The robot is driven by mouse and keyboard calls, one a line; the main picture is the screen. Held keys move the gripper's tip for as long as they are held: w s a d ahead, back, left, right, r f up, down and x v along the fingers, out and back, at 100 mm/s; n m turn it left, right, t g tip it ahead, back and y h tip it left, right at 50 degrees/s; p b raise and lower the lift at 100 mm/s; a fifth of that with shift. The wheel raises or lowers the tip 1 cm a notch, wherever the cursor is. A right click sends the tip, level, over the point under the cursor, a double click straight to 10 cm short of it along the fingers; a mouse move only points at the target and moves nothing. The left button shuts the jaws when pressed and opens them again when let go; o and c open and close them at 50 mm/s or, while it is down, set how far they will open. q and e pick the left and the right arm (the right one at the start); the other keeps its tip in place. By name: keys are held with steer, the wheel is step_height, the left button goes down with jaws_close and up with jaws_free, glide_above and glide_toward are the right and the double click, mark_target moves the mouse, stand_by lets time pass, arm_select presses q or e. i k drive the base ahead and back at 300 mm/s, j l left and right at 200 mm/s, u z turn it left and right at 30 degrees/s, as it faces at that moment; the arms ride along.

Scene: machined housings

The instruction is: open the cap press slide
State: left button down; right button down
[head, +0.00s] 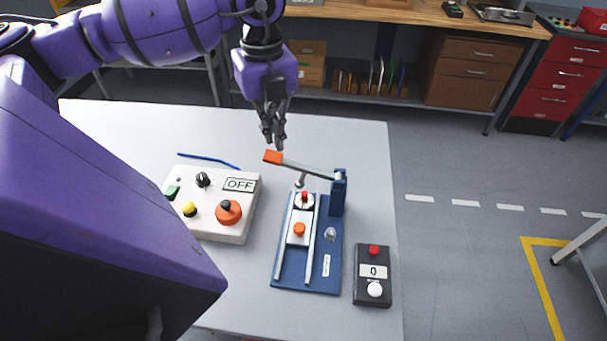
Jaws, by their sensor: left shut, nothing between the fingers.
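The cap press stands on the table with a blue base plate (318,274) and a blue upright post (338,193). Its lever (309,168) reaches left from the post and ends in an orange grip (273,157). A white slide (299,232) with an orange knob (299,229) sits between two pale rails on the base. A small red-topped part (304,198) is at the far end of the rails, below the lever. My left gripper (276,143) is shut and empty, pointing down just above the orange grip; I cannot tell whether it touches. My right gripper is not in view.
A white control box (212,203) with an OFF display, a red-orange knob and buttons stands left of the press. A dark counter box (373,275) showing 0 stands to its right. A blue stick (208,160) lies behind the control box. The white table (353,140) is clear behind the press.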

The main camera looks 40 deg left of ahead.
mark_target(300, 233)
steer(key=k, duration=1)
